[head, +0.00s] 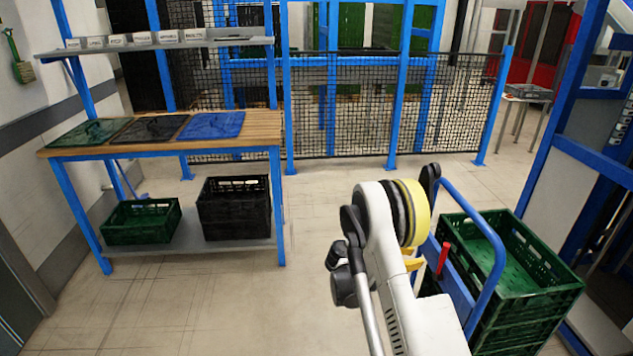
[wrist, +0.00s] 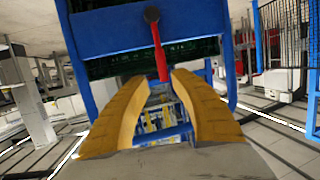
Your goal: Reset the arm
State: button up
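My arm is raised in front of me in the head view, with its white links in the lower right middle. My gripper (head: 413,258) is partly hidden behind the arm, and its yellow fingers point toward the blue cart frame. In the wrist view my gripper (wrist: 161,80) shows two yellow fingers with a gap between their tips. Nothing is held between them. A red handle (wrist: 157,50) on a blue panel (wrist: 110,35) is seen just beyond the fingertips; I cannot tell the exact distance.
A blue-handled cart (head: 490,235) with stacked green crates (head: 545,292) stands close on the right. A workbench (head: 262,128) is at the left, with a green crate (head: 142,232) and a black crate (head: 235,217) on its lower shelf. A mesh fence (head: 345,110) stands behind. The middle floor is clear.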

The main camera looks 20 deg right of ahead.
jog(key=s+a+r+n+t+y, duration=0.25)
jog(key=a+r+n, duration=0.25)
jog(key=a+r, duration=0.3)
jog(key=s+a+r+n+t+y, duration=0.1)
jog(key=a+r+n+t+y, duration=0.1)
jog(key=a+r+n+y, duration=0.5)
jog(key=s+a+r+n+t+y, duration=0.1)
jog(key=s+a+r+n+y, duration=0.1)
jog(key=s+a, duration=0.7)
jog(key=s+a+r+n+t+y, duration=0.2)
jog(key=s+a+r+n+y, duration=0.1)
jog(key=s+a, duration=0.6)
jog(key=shift+s+a+r+n, duration=0.15)
jog(key=shift+s+r+n, duration=0.45)
jog(key=shift+n, duration=0.2)
